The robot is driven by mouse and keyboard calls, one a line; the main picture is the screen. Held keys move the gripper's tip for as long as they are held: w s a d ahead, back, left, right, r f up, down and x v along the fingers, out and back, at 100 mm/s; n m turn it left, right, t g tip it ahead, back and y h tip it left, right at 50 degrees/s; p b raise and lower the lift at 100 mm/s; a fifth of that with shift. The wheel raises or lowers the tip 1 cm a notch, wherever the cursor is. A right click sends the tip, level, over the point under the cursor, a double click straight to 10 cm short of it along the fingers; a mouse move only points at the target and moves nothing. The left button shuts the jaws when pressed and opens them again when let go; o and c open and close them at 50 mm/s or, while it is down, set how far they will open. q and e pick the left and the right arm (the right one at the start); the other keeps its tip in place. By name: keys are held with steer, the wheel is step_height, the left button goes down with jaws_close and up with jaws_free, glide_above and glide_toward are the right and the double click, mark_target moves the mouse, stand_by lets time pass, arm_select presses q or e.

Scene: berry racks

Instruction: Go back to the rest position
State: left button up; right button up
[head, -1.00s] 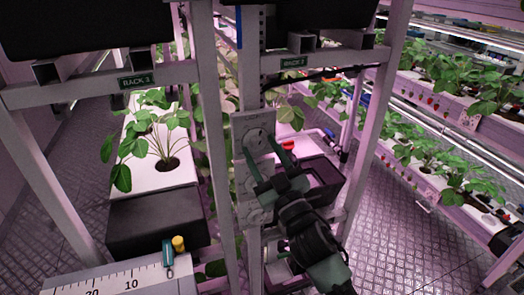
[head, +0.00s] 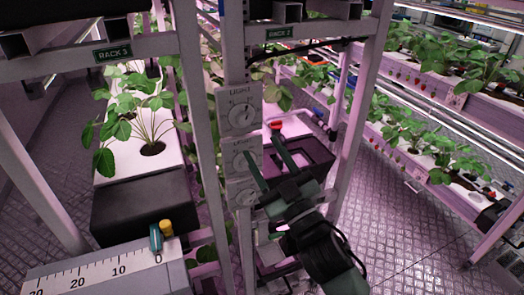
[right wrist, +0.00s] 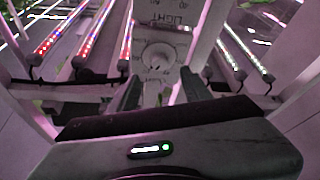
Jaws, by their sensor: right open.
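My right gripper (head: 268,162) is in front of the panel of light dials on the rack post, its two fingers spread apart with nothing between them. The upper dial (head: 241,114) is marked LIGHT and is clear of the fingers. The middle dial (head: 243,160) is close to the left finger in the head view. The lower dial (head: 245,194) sits beneath it. In the right wrist view a LIGHT dial (right wrist: 158,58) shows beyond the open fingers, apart from them. My left gripper is in neither view.
The Rack 3 trough (head: 150,165) with strawberry plants stands left of the post. A dark purple crate (head: 302,155) lies behind the gripper. Tiled floor (head: 400,240) is open at right.

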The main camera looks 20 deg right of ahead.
steer(key=s+d+f+m+g+h, duration=0.2)
steer(key=s+f+g, duration=0.25)
steer(key=f, duration=0.55)
steer(key=s+d+f+m+g+h, duration=0.25)
steer(key=f+g, duration=0.25)
steer(key=f, duration=0.6)
steer(key=s+a+f+g+y, duration=0.1)
steer(key=s+f+g, duration=0.4)
steer(key=s, duration=0.4)
steer(key=s+a+f+g, duration=0.2)
steer(key=s+f+g, duration=0.3)
steer(key=s, duration=0.5)
steer(key=s+f+b+x, duration=0.1)
steer(key=s+x, duration=0.2)
steer(key=x, duration=1.1)
steer(key=s+x, duration=0.3)
steer(key=x, duration=1)
steer(key=s+d+f+n+g, duration=0.1)
steer(key=s+d+f, duration=0.2)
steer(key=s+f, duration=1.4)
steer(key=shift+s+f+b, duration=0.3)
steer(key=shift+f+b, duration=0.05)
steer(key=shift+b, duration=0.1)
